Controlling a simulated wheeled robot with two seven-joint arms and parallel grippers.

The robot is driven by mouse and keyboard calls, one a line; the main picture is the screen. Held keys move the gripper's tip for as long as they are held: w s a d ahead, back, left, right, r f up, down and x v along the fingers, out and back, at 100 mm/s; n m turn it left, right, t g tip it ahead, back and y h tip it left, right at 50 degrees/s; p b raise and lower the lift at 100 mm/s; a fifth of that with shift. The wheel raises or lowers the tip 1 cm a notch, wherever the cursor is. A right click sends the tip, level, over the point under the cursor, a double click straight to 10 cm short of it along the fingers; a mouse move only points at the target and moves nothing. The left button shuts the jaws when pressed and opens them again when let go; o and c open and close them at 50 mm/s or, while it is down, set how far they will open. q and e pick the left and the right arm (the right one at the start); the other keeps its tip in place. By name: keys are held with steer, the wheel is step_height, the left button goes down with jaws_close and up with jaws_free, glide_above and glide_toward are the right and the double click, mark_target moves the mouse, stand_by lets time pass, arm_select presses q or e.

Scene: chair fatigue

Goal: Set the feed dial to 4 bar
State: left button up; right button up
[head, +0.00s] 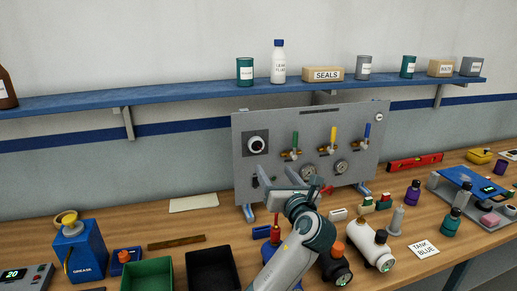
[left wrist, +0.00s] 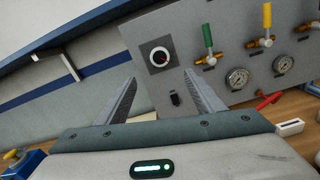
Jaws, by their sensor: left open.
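The grey panel (head: 330,135) stands upright at the back of the bench. Its upper left carries a round white dial with a dark knob (head: 256,144) on a dark square plate; its markings are too small to read. The dial also shows in the left wrist view (left wrist: 160,55), just beyond and between the finger ends. My left gripper (head: 268,184) is in front of the panel, below the dial in the head view. Its fingers (left wrist: 160,76) are spread with nothing between them, apart from the dial. My right gripper does not show.
Green (head: 295,140), yellow (head: 333,134) and blue (head: 367,131) valve levers and two gauges (head: 342,167) are right of the dial. A small black switch (left wrist: 175,99) sits below it. Bins, bottles and tools crowd the bench front. A blue shelf (head: 190,98) runs above.

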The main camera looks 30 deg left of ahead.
mark_target(257, 146)
arm_select(q)
steer(key=p+x, duration=0.5)
steer(key=x, duration=1.2)
steer(key=shift+c, duration=0.3)
steer(key=c, duration=1)
